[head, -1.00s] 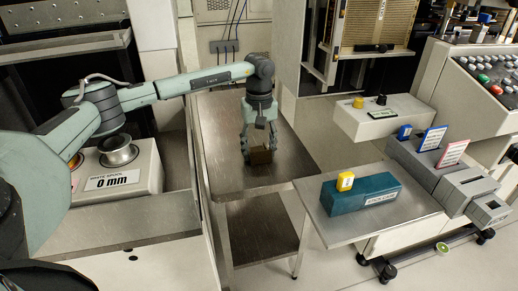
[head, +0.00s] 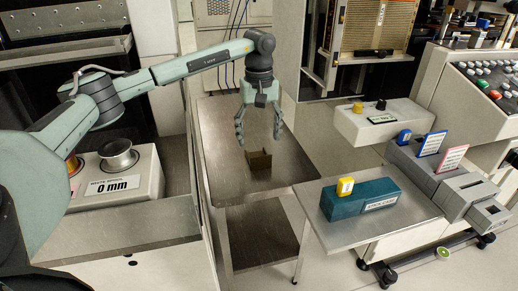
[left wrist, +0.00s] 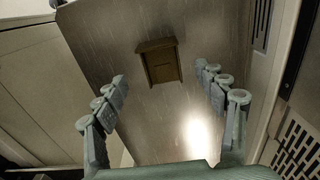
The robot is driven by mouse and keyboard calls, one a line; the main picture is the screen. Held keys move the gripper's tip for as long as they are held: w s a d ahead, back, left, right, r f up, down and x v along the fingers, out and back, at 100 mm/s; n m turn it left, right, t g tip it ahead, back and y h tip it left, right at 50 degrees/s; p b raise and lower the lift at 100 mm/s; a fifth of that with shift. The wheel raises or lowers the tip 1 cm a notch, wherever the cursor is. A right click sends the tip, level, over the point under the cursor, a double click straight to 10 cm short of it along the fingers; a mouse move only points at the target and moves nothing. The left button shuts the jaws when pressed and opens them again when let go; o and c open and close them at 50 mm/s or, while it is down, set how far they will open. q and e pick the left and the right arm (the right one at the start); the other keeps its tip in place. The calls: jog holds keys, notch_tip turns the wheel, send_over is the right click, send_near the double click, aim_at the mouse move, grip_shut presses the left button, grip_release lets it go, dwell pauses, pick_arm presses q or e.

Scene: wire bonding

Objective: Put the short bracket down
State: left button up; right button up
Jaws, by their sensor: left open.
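The short bracket (head: 258,161) is a small brown piece standing on the metal cart top (head: 228,175). It also shows in the left wrist view (left wrist: 161,63), on the bare metal surface beyond my fingertips. My left gripper (head: 259,141) is open and empty above the bracket, apart from it. In the left wrist view its fingers (left wrist: 162,84) are spread wide on either side. My right gripper is not in view.
A second metal table (head: 335,232) at the right holds a teal block (head: 362,197) with a yellow piece on it. Grey stepped blocks (head: 450,185) with coloured cards stand further right. A white spool box (head: 135,182) is at the left. The cart top around the bracket is clear.

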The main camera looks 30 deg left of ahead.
pick_arm(q)
jog(key=shift+r, duration=2.75)
